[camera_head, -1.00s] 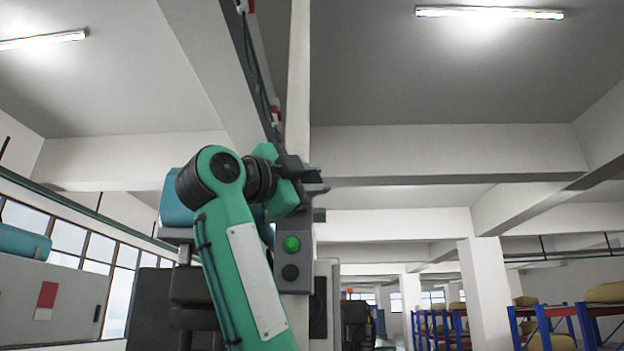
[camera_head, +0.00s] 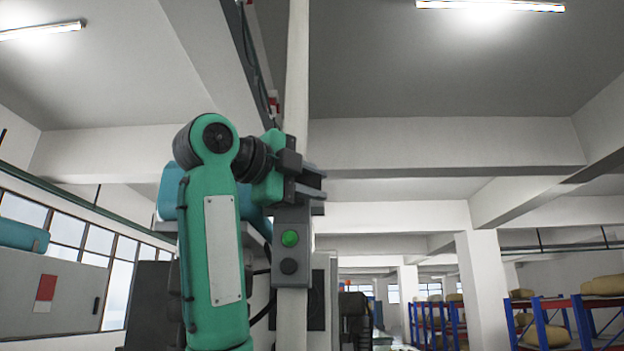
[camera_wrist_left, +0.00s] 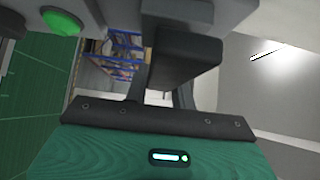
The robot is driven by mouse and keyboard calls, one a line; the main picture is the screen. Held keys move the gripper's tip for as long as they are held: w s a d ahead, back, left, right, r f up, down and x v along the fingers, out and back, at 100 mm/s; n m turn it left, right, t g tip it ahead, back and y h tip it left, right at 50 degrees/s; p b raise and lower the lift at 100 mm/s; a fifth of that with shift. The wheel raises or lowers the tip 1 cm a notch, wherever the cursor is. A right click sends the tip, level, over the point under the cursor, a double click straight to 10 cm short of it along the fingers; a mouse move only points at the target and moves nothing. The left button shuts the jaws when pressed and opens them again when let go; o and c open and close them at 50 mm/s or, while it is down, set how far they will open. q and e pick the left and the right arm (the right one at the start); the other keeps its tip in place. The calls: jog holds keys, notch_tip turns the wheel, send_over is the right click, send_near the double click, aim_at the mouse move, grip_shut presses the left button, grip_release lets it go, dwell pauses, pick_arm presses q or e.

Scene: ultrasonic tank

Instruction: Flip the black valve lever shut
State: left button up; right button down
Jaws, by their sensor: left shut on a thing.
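My left gripper (camera_head: 314,184) is at the upper part of a grey control box with a green button (camera_head: 290,238) and a black button (camera_head: 288,266). In the left wrist view, a black bar, apparently the valve lever (camera_wrist_left: 188,58), sticks out from a grey housing (camera_wrist_left: 200,12) toward my left gripper (camera_wrist_left: 160,92). The jaws are closed on it, though the exact contact is partly hidden. The lever cannot be made out in the head view, where the gripper covers that area. My right gripper is not in view.
A pale vertical post (camera_head: 297,90) rises behind the gripper. A grey cabinet with a red and white label (camera_head: 45,292) stands at the left. Blue and orange shelving with sacks (camera_head: 570,310) is far to the right. The space right of the gripper looks open.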

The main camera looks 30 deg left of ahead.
aim_at(308, 183)
pick_arm(q)
jog(key=o, duration=1)
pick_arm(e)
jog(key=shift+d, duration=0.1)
pick_arm(q)
jog(key=shift+s+a+f+b, duration=0.1)
jog(key=shift+s+b, duration=0.2)
jog(key=shift+s, duration=0.2)
jog(key=b+v, duration=0.1)
jog(key=v, duration=0.4)
jog(key=shift+s+a+f+b, duration=0.1)
jog(key=shift+s+b, duration=0.05)
jog(key=shift+b, duration=0.2)
jog(key=b+v, duration=0.2)
jog(key=v, duration=0.5)
jog(key=shift+s, duration=0.2)
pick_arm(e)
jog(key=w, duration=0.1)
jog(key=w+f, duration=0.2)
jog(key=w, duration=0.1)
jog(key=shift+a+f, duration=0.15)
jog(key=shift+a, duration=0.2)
